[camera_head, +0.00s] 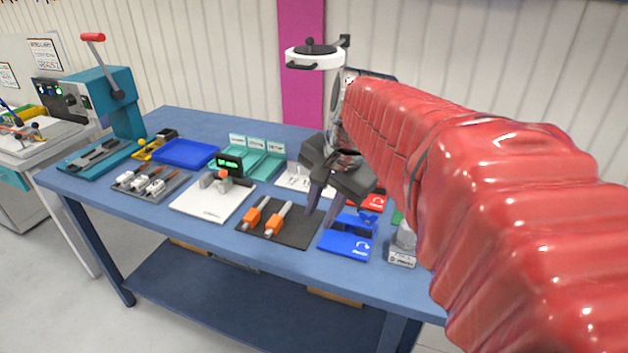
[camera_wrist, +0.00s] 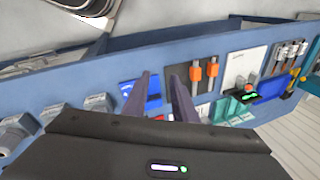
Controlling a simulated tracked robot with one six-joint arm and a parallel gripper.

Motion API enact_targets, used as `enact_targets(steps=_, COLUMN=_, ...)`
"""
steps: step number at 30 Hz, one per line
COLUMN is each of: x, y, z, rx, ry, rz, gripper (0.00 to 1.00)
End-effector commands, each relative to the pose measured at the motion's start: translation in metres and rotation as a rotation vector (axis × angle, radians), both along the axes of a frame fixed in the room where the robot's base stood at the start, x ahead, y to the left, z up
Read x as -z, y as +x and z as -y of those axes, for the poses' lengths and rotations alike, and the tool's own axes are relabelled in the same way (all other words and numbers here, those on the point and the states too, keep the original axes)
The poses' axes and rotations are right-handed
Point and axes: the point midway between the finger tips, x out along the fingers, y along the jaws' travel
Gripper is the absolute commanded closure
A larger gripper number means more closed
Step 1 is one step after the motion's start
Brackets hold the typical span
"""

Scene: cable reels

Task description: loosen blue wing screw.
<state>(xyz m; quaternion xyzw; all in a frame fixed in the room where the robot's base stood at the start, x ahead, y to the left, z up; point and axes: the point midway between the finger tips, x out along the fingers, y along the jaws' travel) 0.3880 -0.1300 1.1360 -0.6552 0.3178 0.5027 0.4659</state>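The blue wing screw (camera_head: 368,217) sits on top of a blue block fixture (camera_head: 346,243) near the front of the blue table. The fixture also shows in the wrist view (camera_wrist: 153,103), partly hidden behind one finger; the screw is hard to make out there. My gripper (camera_head: 319,216) is to the left of the screw, above the table between the fixture and a black mat. It points down, and its two fingers are apart with nothing between them. It also shows in the wrist view (camera_wrist: 159,75). It does not touch the screw.
The black mat (camera_head: 262,238) with two orange-handled tools lies left of the fixture. A red fixture (camera_head: 374,203) stands behind it, and a grey block (camera_head: 402,246) stands to its right. A white board (camera_head: 205,209) and blue tray (camera_head: 186,152) lie further left.

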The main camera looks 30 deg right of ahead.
Motion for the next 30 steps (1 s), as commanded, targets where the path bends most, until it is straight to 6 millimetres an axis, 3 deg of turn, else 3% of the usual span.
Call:
enact_targets(steps=9, x=-0.003, y=0.027, z=0.098, rx=0.536, ry=0.238, rz=-0.084, gripper=0.75)
enact_targets(steps=18, x=0.005, y=0.028, z=0.195, rx=1.002, ry=0.457, rz=-0.155, gripper=0.75)
enact_targets(steps=24, x=0.009, y=0.023, z=0.228, rx=1.157, ry=0.534, rz=-0.180, gripper=0.75)
enact_targets(steps=30, x=0.009, y=0.023, z=0.231, rx=1.175, ry=0.542, rz=-0.182, gripper=0.75)
